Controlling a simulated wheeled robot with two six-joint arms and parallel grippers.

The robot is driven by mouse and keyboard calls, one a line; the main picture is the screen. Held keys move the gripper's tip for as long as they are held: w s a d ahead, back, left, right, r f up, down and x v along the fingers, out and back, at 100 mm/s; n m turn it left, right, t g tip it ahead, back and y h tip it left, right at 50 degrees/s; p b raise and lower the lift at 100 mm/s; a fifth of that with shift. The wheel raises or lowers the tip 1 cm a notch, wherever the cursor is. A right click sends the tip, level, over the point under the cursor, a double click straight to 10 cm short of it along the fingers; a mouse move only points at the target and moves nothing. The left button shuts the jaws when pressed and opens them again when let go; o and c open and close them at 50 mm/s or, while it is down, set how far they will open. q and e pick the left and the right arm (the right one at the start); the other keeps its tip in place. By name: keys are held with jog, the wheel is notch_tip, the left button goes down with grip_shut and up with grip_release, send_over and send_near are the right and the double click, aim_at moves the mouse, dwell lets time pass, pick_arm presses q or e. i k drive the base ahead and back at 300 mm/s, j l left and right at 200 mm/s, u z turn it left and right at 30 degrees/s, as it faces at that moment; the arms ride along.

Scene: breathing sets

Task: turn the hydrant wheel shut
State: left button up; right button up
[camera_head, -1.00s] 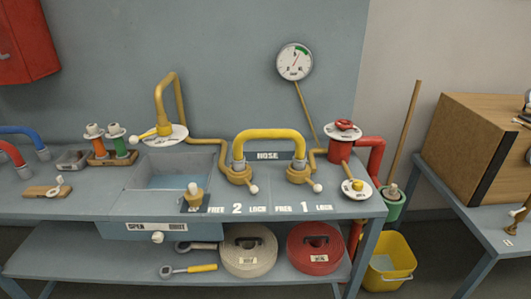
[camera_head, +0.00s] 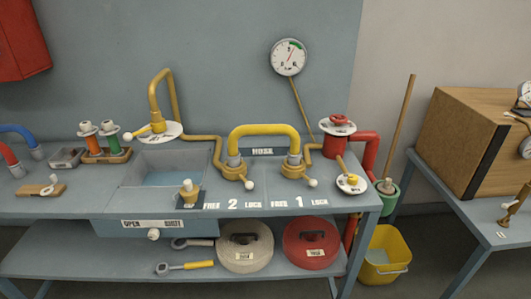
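The red hydrant (camera_head: 332,145) stands at the back right corner of the grey bench. Its small red wheel (camera_head: 338,119) sits on top, above a white marked disc (camera_head: 339,128). The lettering on the disc is too small to read. In front of the hydrant is a white dial (camera_head: 352,187) with a yellow centre, and a short tan bar (camera_head: 341,164) leans up and left from it. Neither of my grippers is in view, and nothing touches the wheel.
A yellow arched hose (camera_head: 264,129) joins two couplings left of the hydrant. A round gauge (camera_head: 289,57) hangs on the wall behind. A red pipe (camera_head: 370,155), broom handle and yellow bucket (camera_head: 383,255) are at the right. A wooden box (camera_head: 468,140) stands on the side table.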

aim_at(339, 117)
jog(key=l+z, duration=0.25)
jog(key=l, duration=0.2)
jog(key=i+l+z, duration=0.15)
jog(key=l+z, duration=0.15)
jog(key=i+l+z, duration=0.25)
jog(key=l, duration=0.2)
jog(key=i+l+z, duration=0.1)
jog(key=l+z, duration=0.15)
jog(key=l, duration=0.15)
